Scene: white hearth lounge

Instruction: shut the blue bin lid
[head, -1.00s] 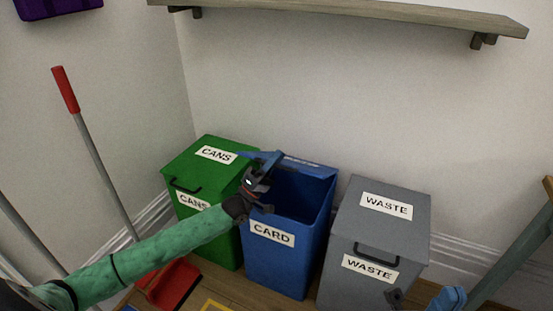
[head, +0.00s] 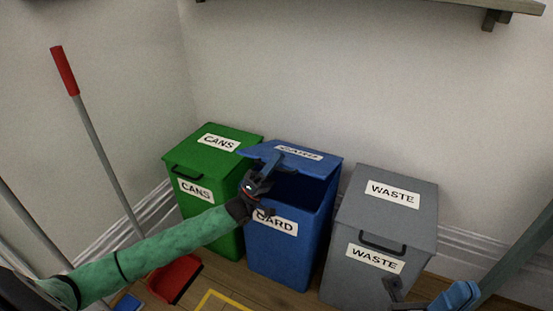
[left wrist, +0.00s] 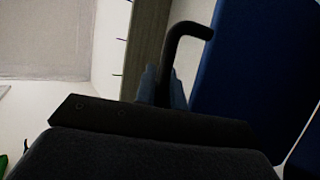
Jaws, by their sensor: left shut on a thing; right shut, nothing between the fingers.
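The blue bin (head: 285,255), labelled CARD, stands between a green bin and a grey bin. Its blue lid (head: 318,164) is tilted partly open, with a dark gap under its front edge. My left gripper (head: 268,172) is at the lid's front edge, shut on the black lid handle. In the left wrist view the handle (left wrist: 187,29) rises from between the fingers, with the blue lid (left wrist: 250,70) beside it. My right gripper (head: 450,297) is shut and empty at the lower right, in front of the grey bin.
The green CANS bin (head: 208,150) and grey WASTE bin (head: 385,215) stand close on either side, lids shut. A red-handled broom or dustpan pole (head: 100,155) leans at the left, with a red dustpan (head: 174,278) on the floor. A shelf (head: 470,5) is above.

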